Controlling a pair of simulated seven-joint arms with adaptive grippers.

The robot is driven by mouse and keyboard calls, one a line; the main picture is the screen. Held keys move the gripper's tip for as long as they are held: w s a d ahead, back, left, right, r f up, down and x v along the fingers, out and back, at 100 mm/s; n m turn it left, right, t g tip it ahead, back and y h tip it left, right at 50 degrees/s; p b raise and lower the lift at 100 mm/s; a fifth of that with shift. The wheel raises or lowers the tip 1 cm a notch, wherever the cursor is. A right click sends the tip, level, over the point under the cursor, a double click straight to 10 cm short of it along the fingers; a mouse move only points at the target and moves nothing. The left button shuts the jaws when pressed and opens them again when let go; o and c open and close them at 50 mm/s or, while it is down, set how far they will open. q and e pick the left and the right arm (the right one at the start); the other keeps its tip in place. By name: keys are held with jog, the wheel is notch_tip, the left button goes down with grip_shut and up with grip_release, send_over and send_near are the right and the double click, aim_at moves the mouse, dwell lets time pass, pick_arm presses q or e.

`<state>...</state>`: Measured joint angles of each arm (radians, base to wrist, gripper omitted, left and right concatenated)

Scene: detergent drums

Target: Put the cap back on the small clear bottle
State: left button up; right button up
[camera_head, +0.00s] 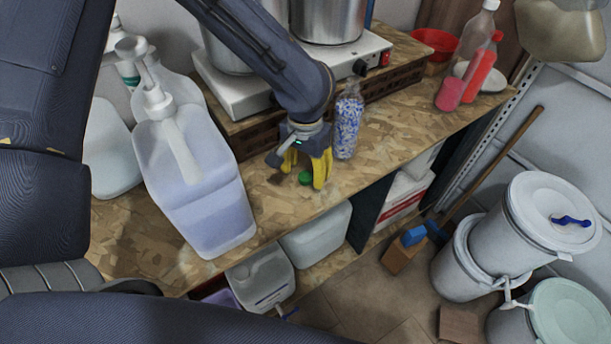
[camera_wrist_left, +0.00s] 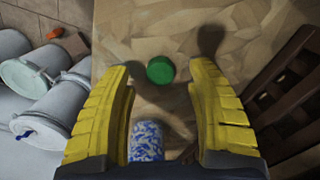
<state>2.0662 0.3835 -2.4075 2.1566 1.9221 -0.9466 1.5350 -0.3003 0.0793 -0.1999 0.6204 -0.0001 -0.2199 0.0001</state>
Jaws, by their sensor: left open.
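The green cap (camera_head: 305,178) lies on the particle-board bench top. It also shows in the left wrist view (camera_wrist_left: 160,70), ahead of and between my fingertips. My left gripper (camera_head: 305,180) has yellow fingers; it is open, pointing down over the cap, with a finger to either side of it. The small clear bottle (camera_head: 348,122), filled with blue and white bits, stands upright just right of the gripper. In the left wrist view the bottle (camera_wrist_left: 147,140) shows between the fingers at the bottom, partly hidden by the gripper body. My right gripper is not in view.
A large pump jug (camera_head: 200,190) stands to the left on the bench (camera_head: 130,240). A hot plate (camera_head: 250,95) with steel pots is behind. Pink and red bottles (camera_head: 478,75) stand at the far right end. White drums (camera_head: 545,220) stand on the floor.

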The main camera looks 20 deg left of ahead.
pick_arm(q)
jog(key=shift+f, duration=0.95)
jog(key=shift+c, duration=0.4)
jog(key=c, duration=0.9)
